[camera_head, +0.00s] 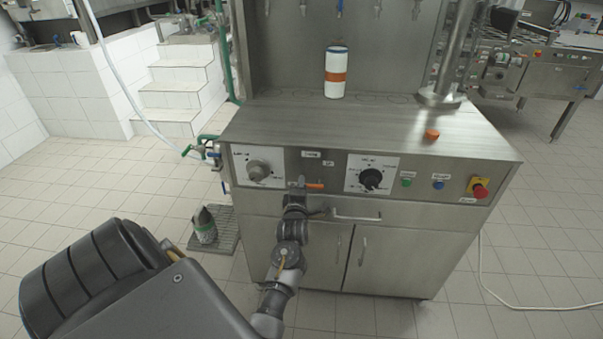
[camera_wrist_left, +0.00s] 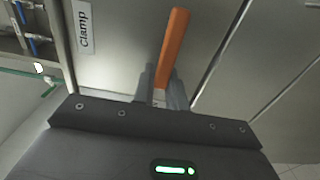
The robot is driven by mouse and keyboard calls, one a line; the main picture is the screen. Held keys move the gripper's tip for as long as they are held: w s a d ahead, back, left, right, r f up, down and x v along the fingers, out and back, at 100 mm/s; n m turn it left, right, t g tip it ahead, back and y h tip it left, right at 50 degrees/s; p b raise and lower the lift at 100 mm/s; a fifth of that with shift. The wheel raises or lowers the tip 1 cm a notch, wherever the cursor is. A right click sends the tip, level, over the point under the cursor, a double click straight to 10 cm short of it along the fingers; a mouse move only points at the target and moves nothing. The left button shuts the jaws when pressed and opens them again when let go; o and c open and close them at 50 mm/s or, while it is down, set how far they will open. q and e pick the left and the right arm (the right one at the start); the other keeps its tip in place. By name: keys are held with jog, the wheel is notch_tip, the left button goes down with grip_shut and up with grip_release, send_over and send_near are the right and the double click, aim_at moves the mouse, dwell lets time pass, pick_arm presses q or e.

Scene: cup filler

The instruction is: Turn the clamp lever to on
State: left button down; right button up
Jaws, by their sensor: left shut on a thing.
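The clamp lever (camera_head: 315,185) has an orange handle on the front panel of the steel machine. In the head view the handle lies about level and points right. In the left wrist view the orange handle (camera_wrist_left: 175,45) sticks out beyond my fingers, below and right of a white "Clamp" label (camera_wrist_left: 86,26). My left gripper (camera_head: 303,186) is at the panel, shut on the lever, with one finger on each side of it in the left wrist view (camera_wrist_left: 162,88). The fingers hide the lever's base. My right gripper is not in view.
A dial (camera_head: 371,179) sits right of the lever and a grey knob (camera_head: 258,170) left of it. A red stop button (camera_head: 480,191) is at the far right. Just below is a drawer handle (camera_head: 357,217). A white cup with an orange band (camera_head: 336,73) stands on the machine top.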

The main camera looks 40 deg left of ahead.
pick_arm(q)
jog(key=shift+f, duration=0.1)
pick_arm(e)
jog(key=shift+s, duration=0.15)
pick_arm(q)
jog(key=c, duration=1.4)
grip_release()
jog(key=shift+c, duration=0.2)
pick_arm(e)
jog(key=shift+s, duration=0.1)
